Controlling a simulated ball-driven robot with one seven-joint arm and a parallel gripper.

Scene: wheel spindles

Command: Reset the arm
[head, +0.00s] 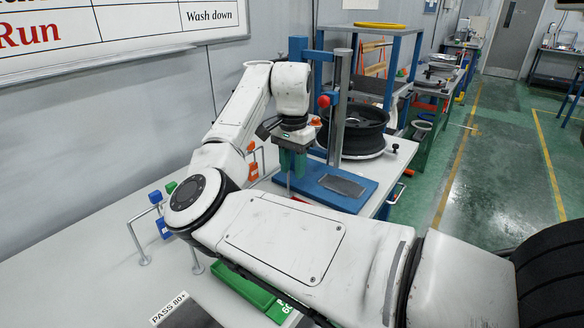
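My white arm reaches in from the lower right of the head view, bends at a dark round joint at left, then rises and folds down over the table. My gripper (292,172) points down at the end of the arm, beside the blue base plate (335,186) and its upright post. Green shows at the fingers; I cannot tell whether it is part of the gripper or a thing between them. The fingertips are small and partly hidden, so their opening does not show.
A blue frame (388,62) holds a yellow ring (380,25). Blue and green blocks (156,197) sit by a bent metal rod at left. A green tray (250,292) lies under my arm. Green floor (500,150) is open at right.

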